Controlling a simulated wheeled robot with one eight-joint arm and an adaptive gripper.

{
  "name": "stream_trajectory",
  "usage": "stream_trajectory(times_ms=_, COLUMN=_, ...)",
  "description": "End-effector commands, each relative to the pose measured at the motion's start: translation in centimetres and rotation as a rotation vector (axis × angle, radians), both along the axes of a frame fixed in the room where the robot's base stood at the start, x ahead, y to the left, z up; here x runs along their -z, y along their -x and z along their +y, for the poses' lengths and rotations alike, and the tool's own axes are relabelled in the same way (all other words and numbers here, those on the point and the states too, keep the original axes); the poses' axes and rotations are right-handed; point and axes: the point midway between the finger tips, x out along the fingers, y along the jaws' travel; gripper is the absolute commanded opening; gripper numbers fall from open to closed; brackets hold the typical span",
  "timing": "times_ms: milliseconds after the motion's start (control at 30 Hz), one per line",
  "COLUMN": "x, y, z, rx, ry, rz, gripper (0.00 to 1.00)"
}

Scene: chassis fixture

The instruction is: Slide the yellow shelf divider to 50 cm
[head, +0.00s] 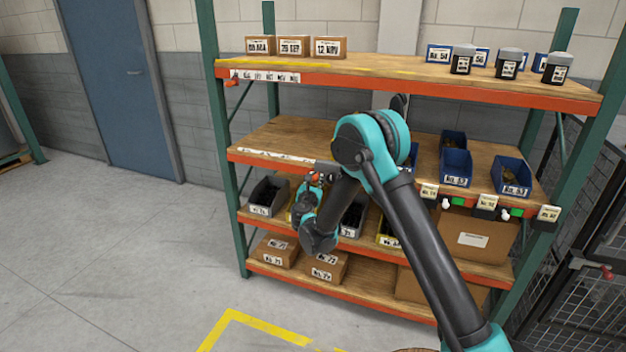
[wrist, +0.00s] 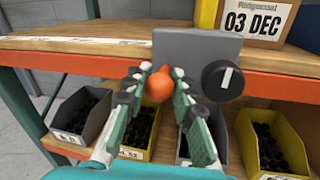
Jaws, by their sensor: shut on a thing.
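A yellow upright piece (wrist: 207,13), which looks like the divider, shows at the top of the wrist view. It stands behind a grey plate (wrist: 190,48) at the middle shelf's front edge. The plate carries an orange ball knob (wrist: 158,86) and a black dial knob (wrist: 222,80) with a white mark. My gripper (wrist: 158,78) is shut on the orange ball knob, one finger on each side. In the head view my gripper (head: 313,182) is at the middle shelf's front edge; my arm hides the divider there. A white scale strip (wrist: 82,42) runs along the shelf edge to the left; its figures are unreadable.
A box marked 03 DEC (wrist: 255,16) stands just right of the divider. Grey and yellow bins (wrist: 268,145) sit on the shelf below. Blue bins (head: 455,167) stand on the middle shelf at right. The middle shelf's left part (head: 290,135) is bare.

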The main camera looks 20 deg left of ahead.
Motion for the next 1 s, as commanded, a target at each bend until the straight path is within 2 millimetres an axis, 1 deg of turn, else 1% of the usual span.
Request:
stream_trajectory(times_ms=33, x=0.1, y=0.1, z=-0.4, rx=0.007, ry=-0.001, rz=0.001, gripper=0.0)
stream_trajectory(times_ms=233, x=0.1, y=0.1, z=-0.6, rx=0.01, ry=-0.001, rz=0.002, gripper=0.0)
stream_trajectory(times_ms=267, x=0.1, y=0.1, z=-0.6, rx=0.011, ry=-0.002, rz=0.002, gripper=0.27)
stream_trajectory(times_ms=300, x=0.1, y=0.1, z=-0.6, rx=0.011, ry=-0.002, rz=0.002, gripper=0.32)
stream_trajectory(times_ms=333, x=0.1, y=0.1, z=-0.6, rx=0.011, ry=-0.001, rz=0.002, gripper=0.35)
stream_trajectory(times_ms=600, x=0.1, y=0.1, z=-0.4, rx=0.008, ry=-0.001, rz=0.001, gripper=0.35)
stream_trajectory(times_ms=733, x=0.1, y=0.7, z=-0.5, rx=0.007, ry=-0.001, rz=0.001, gripper=0.35)
stream_trajectory(times_ms=867, x=0.0, y=2.6, z=-0.6, rx=0.005, ry=-0.001, rz=0.001, gripper=0.35)
stream_trajectory(times_ms=1000, x=0.0, y=5.5, z=-1.0, rx=0.005, ry=-0.001, rz=0.001, gripper=0.35)
